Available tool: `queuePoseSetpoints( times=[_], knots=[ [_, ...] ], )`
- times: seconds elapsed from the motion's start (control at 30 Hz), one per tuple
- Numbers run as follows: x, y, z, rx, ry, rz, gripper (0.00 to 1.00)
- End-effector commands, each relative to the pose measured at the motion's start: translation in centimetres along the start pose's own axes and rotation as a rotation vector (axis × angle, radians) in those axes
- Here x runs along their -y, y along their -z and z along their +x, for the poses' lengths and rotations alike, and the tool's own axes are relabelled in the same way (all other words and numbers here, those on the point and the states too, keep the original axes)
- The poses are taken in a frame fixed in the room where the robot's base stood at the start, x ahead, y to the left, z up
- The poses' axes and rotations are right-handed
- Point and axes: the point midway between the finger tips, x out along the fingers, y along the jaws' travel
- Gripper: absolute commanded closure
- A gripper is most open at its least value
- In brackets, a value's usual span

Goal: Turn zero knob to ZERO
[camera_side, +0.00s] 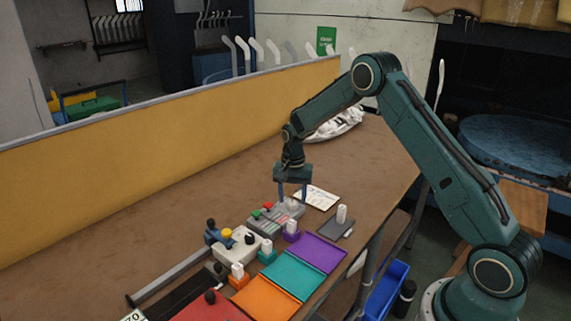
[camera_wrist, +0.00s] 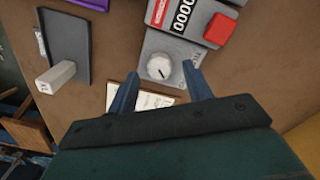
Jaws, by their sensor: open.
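The zero knob (camera_wrist: 159,66) is a round white dial with a dark pointer mark on a grey plate, seen in the wrist view. The pointer slants; I cannot read its setting. My gripper (camera_wrist: 162,77) is open and empty, its two blue fingers on either side of the knob in the picture, with their tips just short of it. In the side view my gripper (camera_side: 292,198) points down over the far end of the grey counter unit (camera_side: 272,218). The knob is hard to make out there. I cannot tell the height of the fingertips above the plate.
A counter reading zeros (camera_wrist: 184,15) and a red button (camera_wrist: 220,30) sit beside the knob. A white card (camera_side: 316,197) lies behind the gripper. A dark plate (camera_side: 334,228) with a white peg (camera_side: 341,213) is to the right. Purple (camera_side: 318,252), teal (camera_side: 293,275) and orange (camera_side: 264,299) mats lie in front.

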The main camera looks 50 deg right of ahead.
Motion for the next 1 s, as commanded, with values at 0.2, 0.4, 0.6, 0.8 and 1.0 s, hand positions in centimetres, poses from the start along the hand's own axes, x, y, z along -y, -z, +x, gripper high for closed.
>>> queuePoseSetpoints(
  times=[0.2,0.4,0.6,0.8,1.0],
  knots=[
    [0.0,0.1,-3.0,-0.002,0.002,0.0,0.5],
    [0.1,0.1,-6.4,-0.004,0.003,0.001,0.5],
    [0.0,0.1,-9.7,-0.004,0.004,0.001,0.5],
    [0.0,0.1,-11.8,-0.003,0.003,0.001,0.5],
    [0.0,0.0,-12.6,-0.002,0.001,0.001,0.5]
  ],
)
